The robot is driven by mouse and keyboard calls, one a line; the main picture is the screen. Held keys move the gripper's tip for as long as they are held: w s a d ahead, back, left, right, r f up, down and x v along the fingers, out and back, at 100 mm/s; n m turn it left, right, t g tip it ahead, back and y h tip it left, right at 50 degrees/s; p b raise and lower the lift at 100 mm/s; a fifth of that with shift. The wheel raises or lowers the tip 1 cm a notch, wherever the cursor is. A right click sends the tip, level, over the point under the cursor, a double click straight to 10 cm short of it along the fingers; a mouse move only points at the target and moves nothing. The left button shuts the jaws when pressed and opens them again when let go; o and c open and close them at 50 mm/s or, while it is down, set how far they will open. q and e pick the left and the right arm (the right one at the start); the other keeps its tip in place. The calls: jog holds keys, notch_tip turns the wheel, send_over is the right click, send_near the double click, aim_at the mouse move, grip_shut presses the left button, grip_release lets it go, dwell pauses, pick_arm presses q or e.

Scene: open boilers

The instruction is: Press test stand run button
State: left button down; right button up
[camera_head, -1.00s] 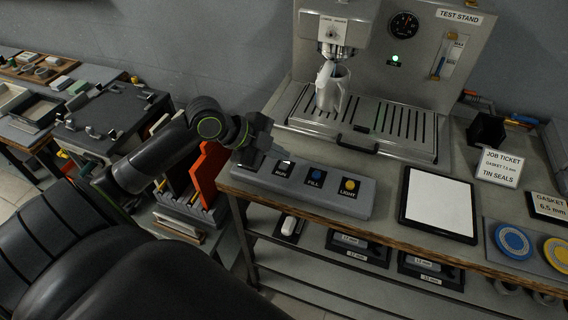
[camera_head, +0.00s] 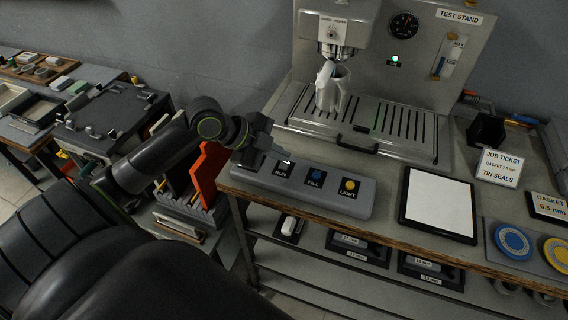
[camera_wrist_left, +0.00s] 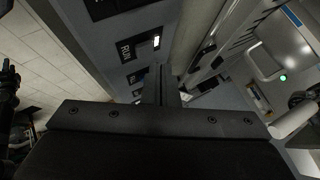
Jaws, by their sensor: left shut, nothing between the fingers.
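The test stand (camera_head: 385,70) stands at the back, with a green light lit on its front. Its grey button panel (camera_head: 330,203) lies before it on the bench, with buttons labelled RUN, FILL and LIGHT. The RUN label (camera_head: 281,172) is at the panel's left end, with the pale RUN button just behind it, partly hidden by my fingers. In the left wrist view the RUN button (camera_wrist_left: 157,41) shows white, just beyond my fingertips. My left gripper (camera_head: 284,156) is shut and empty, above the panel's left end. I cannot tell whether it touches the button. My right gripper is out of view.
The blue FILL button (camera_head: 316,174) and yellow LIGHT button (camera_head: 349,185) sit to the right of RUN. A metal cup (camera_head: 334,90) stands on the drip grate behind. A white tablet (camera_head: 439,204) lies right of the panel. An orange board (camera_head: 208,172) stands below my left arm.

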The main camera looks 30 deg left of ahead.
aim_at(279, 166)
pick_arm(q)
jog(key=shift+f, duration=0.15)
jog(key=shift+f+b, duration=0.3)
jog(key=shift+b, duration=0.1)
jog(key=shift+f+b, duration=0.4)
jog(key=shift+f, duration=0.05)
dwell(0.8)
jog(key=shift+r, duration=0.15)
jog(key=shift+r+p, duration=0.75)
notch_tip(279, 166, up, 5)
jog(key=p, duration=0.4)
dwell(0.5)
